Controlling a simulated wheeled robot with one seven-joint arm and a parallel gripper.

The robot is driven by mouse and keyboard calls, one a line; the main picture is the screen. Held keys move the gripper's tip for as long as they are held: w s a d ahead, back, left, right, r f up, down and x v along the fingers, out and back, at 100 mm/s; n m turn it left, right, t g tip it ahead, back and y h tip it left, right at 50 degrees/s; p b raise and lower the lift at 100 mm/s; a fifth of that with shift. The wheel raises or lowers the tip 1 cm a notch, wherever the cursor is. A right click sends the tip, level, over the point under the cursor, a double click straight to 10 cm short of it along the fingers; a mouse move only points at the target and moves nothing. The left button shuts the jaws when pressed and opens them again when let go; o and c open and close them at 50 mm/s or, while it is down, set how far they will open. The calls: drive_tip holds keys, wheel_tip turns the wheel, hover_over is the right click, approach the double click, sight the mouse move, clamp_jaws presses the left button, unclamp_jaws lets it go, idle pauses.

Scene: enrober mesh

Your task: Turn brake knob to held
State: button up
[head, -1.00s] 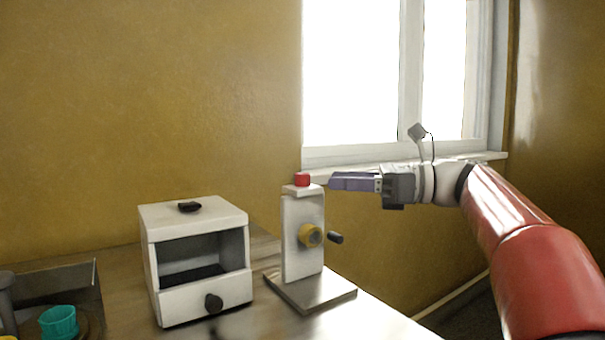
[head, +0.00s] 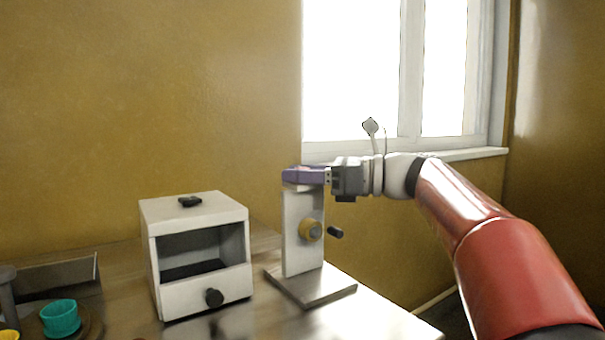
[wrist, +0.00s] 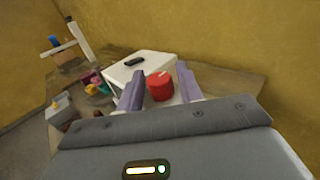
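The red knob (wrist: 159,87) with a pale mark on its top is taken as the brake knob. It sits on the white upright post (head: 298,250), which stands on a flat metal base. In the wrist view the knob lies between the two purple fingers of my gripper (wrist: 160,82), with a small gap seen on each side. My gripper (head: 290,176) is level at the top of the post in the head view, and its fingers hide the knob there. The post also bears a yellow hub (head: 311,230) with a dark crank handle (head: 335,232).
A white open-fronted box (head: 200,209) with a dark front knob stands left of the post. A teal cup (head: 60,318) and a grey tray (head: 55,274) are at the far left. A wall and window stand behind. The table's right edge is near the post.

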drive_tip(key=c, duration=0.7)
drive_tip(key=shift+m+t, duration=0.3)
drive_tip(key=shift+t, duration=0.2)
drive_tip(key=m+t+h, duration=0.1)
drive_tip(key=m+t, duration=0.1)
drive_tip(key=t, duration=0.1)
drive_tip(key=shift+s+m+t+h, duration=0.1)
drive_tip(key=shift+m+t+h, duration=0.2)
drive_tip(key=shift+t, duration=0.1)
drive_tip(key=m+t+h, duration=0.3)
drive_tip(key=t, duration=0.1)
drive_tip(key=shift+a+m+t, duration=0.1)
drive_tip(key=shift+m+t, duration=0.3)
drive_tip(key=m+t+h, duration=0.2)
drive_tip(key=h, duration=0.1)
drive_tip(key=m+t+h, duration=0.2)
drive_tip(key=h, duration=0.1)
drive_tip(key=shift+m+h, duration=0.4)
drive_tip(key=shift+d+m+h, duration=0.2)
drive_tip(key=shift+m+h, duration=0.1)
drive_tip(key=shift+h, duration=0.3)
drive_tip(key=shift+a+m+t+h, duration=0.1)
drive_tip(key=shift+m+t+h, duration=0.2)
drive_tip(key=shift+m+h, duration=0.4)
